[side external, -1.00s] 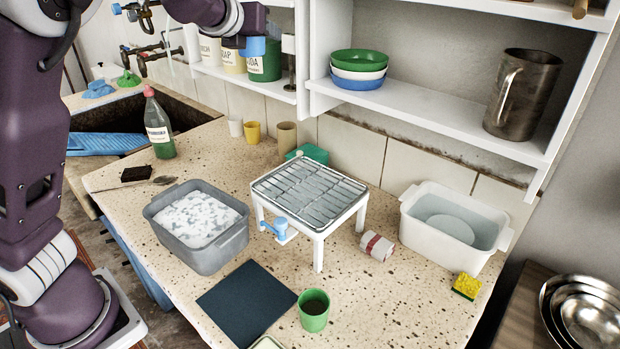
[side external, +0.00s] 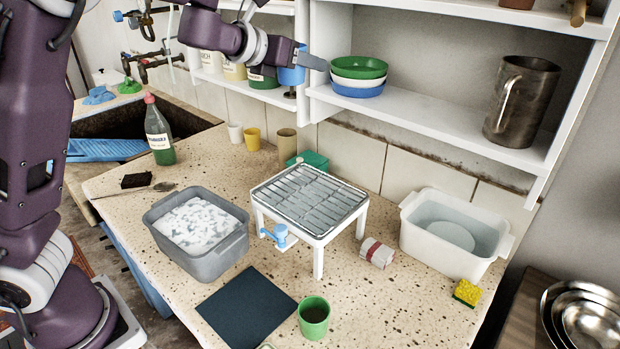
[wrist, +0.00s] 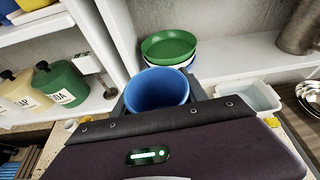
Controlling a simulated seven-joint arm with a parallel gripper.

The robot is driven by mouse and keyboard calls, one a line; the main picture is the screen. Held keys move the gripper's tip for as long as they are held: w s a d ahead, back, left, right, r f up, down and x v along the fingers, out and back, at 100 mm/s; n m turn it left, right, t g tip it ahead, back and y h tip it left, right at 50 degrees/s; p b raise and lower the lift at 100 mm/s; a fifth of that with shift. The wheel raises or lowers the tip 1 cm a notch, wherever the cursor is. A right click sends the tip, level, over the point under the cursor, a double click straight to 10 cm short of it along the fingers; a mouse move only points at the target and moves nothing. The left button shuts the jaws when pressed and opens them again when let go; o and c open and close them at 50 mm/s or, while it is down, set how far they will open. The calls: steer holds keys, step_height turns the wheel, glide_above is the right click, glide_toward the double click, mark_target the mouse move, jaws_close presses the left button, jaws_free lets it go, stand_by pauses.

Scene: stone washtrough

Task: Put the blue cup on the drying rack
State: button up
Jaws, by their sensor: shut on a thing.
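A blue cup (wrist: 158,90) is held between the fingers of my gripper, with its open mouth facing the wrist camera. In the side view the blue cup (side external: 291,76) is high above the counter, near the shelves, and my gripper (side external: 303,66) is shut on it. The drying rack (side external: 318,234) is a white stand with a wire grid top. It stands on the speckled counter, below and a little right of the held cup. Nothing stands on its grid. A small blue tap (side external: 279,234) is at its front left.
Stacked bowls (side external: 358,77) sit on the shelf (side external: 440,120) close right of my gripper. A grey suds basin (side external: 225,262) is left of the rack, a white water tub (side external: 408,237) right. A green cup (side external: 313,318) and dark mat (side external: 246,305) lie in front.

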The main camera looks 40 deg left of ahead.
mark_target(304, 179)
step_height(304, 179, down, 25)
steer(key=shift+f, duration=0.15)
steer(key=o, duration=1.5)
